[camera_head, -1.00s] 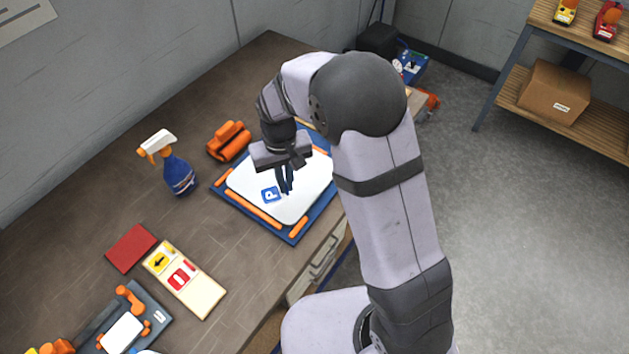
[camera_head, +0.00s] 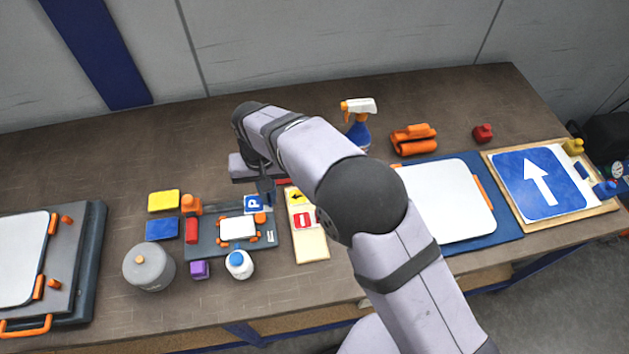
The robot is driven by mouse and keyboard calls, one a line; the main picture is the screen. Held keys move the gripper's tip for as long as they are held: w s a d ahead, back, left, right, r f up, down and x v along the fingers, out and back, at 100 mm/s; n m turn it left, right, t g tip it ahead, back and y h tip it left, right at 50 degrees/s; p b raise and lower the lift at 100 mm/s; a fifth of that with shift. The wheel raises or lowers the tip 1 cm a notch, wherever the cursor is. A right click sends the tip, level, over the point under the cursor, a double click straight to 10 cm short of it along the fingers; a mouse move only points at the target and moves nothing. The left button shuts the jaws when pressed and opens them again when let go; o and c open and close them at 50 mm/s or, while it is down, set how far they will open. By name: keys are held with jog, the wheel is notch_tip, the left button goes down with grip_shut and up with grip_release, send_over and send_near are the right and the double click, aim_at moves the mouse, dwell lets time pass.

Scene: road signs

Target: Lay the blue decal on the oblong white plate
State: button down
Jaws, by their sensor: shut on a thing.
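The blue decal (camera_head: 254,204) with a white P is at the fingertips of my gripper (camera_head: 264,191), which is shut on it. The decal appears near the back edge of a small grey fixture (camera_head: 203,244); its height above it is hard to tell. A small oblong white plate (camera_head: 238,228) lies in that fixture, just below the decal in the picture. A larger white plate (camera_head: 462,205) lies on a blue base at right, partly hidden by my arm. Another large white plate (camera_head: 20,262) lies on a grey base at far left.
A pale board (camera_head: 310,246) with yellow and red signs lies right of the fixture. Yellow (camera_head: 163,200) and blue (camera_head: 162,229) squares, a grey pot (camera_head: 149,268) and a white bottle (camera_head: 239,265) are nearby. A spray bottle (camera_head: 359,130) stands behind my arm.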

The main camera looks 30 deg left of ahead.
aim_at(248, 212)
jog(key=shift+n, duration=0.4)
jog(key=s+a, duration=0.2)
jog(key=s, duration=0.1)
jog(key=s+a, duration=0.1)
jog(key=s, duration=0.1)
jog(key=shift+s, duration=0.2)
jog(key=shift+f, duration=0.15)
jog(key=shift+f+b, duration=2)
jog(key=shift+f, duration=0.95)
jog(key=shift+f, duration=0.25)
jog(key=c, duration=1.8)
grip_release()
jog(key=shift+c, duration=0.2)
jog(key=shift+o, duration=0.5)
jog(key=o, duration=0.5)
jog(key=shift+o, duration=0.2)
